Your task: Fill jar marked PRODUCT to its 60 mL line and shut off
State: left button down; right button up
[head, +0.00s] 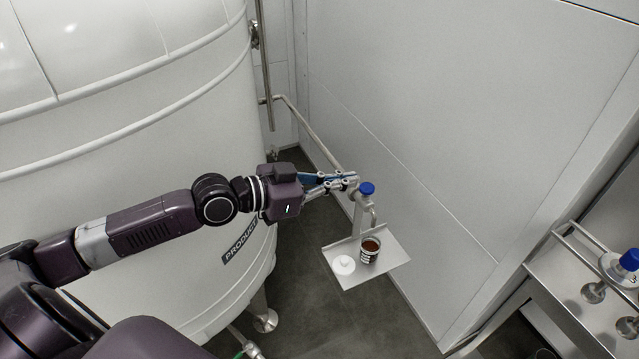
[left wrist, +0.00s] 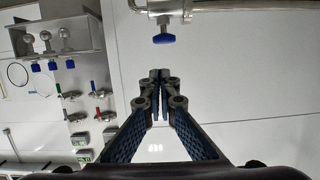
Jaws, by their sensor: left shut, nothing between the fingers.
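The small jar (head: 369,252) stands upright on a metal shelf (head: 386,271) under the tap (head: 371,214). Brown liquid shows at its mouth; its graduation lines and fill level are too small to read. A blue valve knob (head: 367,188) tops the tap; it also shows in the left wrist view (left wrist: 163,40). My left gripper (head: 353,181) is shut and empty, its fingertips just left of the knob. In the left wrist view the fingertips (left wrist: 159,74) are together, with a visible gap to the knob. My right gripper is not in view.
A white lid-like piece (head: 344,265) lies on the shelf left of the jar. The big white tank (head: 120,150) with a PRODUCT label (head: 240,241) fills the left. A pipe (head: 312,133) runs to the tap along the wall. A metal rack (head: 570,285) stands at right.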

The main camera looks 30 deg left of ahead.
pick_arm(q)
jog(key=shift+p+v, duration=0.45)
jog(key=shift+v, duration=2.4)
jog(key=shift+r, duration=0.2)
